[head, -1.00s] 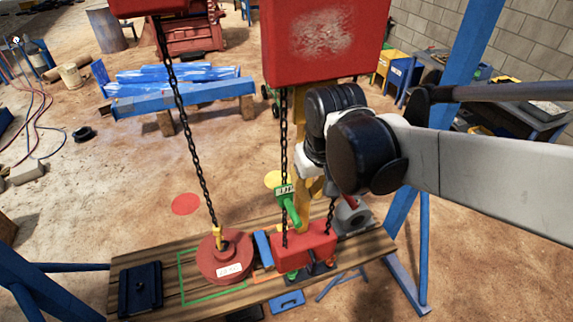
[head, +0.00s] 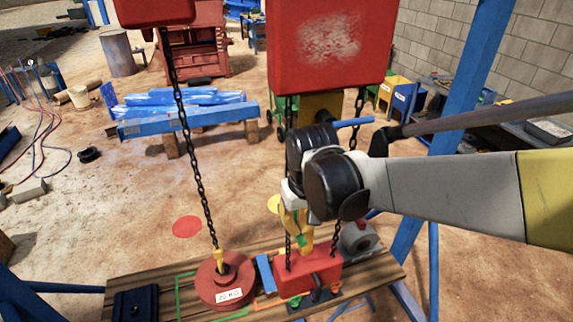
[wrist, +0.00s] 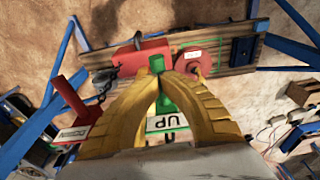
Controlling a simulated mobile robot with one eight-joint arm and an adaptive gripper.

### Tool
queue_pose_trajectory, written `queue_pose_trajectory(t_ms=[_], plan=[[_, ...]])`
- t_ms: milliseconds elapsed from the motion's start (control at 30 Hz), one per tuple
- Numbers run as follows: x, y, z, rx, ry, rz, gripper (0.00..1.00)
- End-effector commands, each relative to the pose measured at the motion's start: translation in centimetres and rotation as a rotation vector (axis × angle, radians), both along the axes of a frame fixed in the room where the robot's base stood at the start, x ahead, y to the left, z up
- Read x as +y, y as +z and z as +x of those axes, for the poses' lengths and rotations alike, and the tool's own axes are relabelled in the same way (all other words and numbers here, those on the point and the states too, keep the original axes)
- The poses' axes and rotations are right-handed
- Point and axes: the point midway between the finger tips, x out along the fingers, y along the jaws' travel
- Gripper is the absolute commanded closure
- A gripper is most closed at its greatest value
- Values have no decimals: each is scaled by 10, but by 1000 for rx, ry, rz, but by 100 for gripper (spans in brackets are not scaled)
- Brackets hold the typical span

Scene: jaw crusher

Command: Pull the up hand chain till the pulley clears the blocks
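The green UP handle (wrist: 165,122) hangs on the hand chain (head: 288,150) in front of the red chain block. In the wrist view my gripper's yellow fingers (wrist: 158,90) close around it, with green showing above and below the fingertips. In the head view my gripper (head: 300,238) mostly hides the handle. The red round pulley (head: 222,285), marked with a white weight label, sits on the wooden bench inside a green outline, hung from a black chain (head: 190,140). A blue block (head: 265,272) stands just right of it. I see no gap under the pulley.
A red hoist housing (head: 330,50) hangs above my gripper. A red box (head: 308,272) stands on the wooden bench (head: 180,280), with a grey part (head: 358,238) behind it. Blue frame posts (head: 462,100) flank the bench.

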Motion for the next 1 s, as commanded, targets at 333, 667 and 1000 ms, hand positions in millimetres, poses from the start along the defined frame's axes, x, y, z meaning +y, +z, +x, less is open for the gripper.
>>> queue_pose_trajectory(t_ms=[333, 667, 1000], plan=[[0, -1, 0, 0, 0, 0, 100], [0, -21, 0, 0, 0, 0, 100], [0, -45, 0, 0, 0, 0, 100]])
